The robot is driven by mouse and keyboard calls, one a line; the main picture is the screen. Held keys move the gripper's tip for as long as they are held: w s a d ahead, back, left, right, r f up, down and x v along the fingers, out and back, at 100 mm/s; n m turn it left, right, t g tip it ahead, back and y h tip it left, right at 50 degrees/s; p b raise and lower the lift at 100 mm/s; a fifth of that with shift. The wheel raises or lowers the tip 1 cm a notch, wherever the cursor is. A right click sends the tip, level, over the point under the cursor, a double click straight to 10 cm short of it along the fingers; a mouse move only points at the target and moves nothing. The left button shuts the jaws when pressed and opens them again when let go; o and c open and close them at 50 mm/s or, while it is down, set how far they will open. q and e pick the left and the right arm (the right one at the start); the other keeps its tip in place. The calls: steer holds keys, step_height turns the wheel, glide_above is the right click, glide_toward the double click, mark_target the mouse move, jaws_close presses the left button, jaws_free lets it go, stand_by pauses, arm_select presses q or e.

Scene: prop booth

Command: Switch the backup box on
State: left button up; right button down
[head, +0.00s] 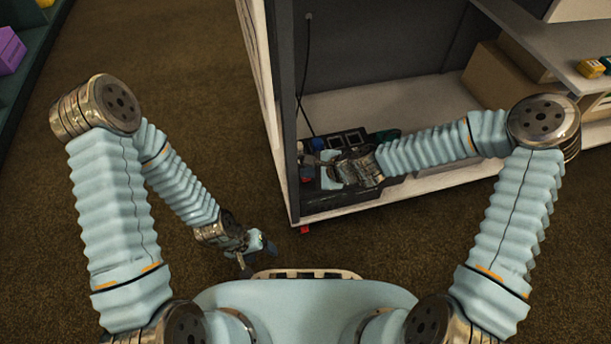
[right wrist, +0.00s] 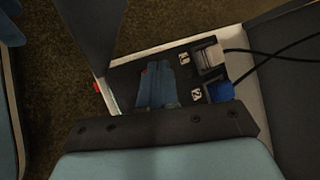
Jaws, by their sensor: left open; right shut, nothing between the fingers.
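The backup box (head: 345,197) is a black flat unit with sockets, lying on the cabinet's bottom shelf at its left end. In the right wrist view the box (right wrist: 125,85) shows a grey plug (right wrist: 209,58) and a blue plug (right wrist: 220,91) with black cords. A small red part (head: 306,179) shows at its left end, beside my right gripper (head: 312,161). My right gripper is shut and empty, over the box; its fingers (right wrist: 158,83) hide part of the top. I cannot tell whether they touch it. My left gripper (head: 259,248) is open and empty, low outside the cabinet.
The cabinet's side panel (head: 279,100) stands close to the left of my right gripper. A black cord (head: 303,80) hangs down inside. Cardboard boxes (head: 495,82) stand at the back right of the shelf. Brown carpet (head: 195,75) is clear left of the cabinet.

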mark_target(309, 179)
steer(key=shift+f, duration=0.1)
steer(key=shift+f+b, duration=0.4)
steer(key=shift+b, duration=0.1)
stand_by(0.3)
steer(key=shift+r, duration=0.35)
steer(key=shift+r+p, duration=0.15)
steer(key=shift+p, duration=0.25)
step_height(309, 179, up, 6)
steer(key=p, duration=0.4)
steer(key=shift+p, duration=0.3)
stand_by(0.7)
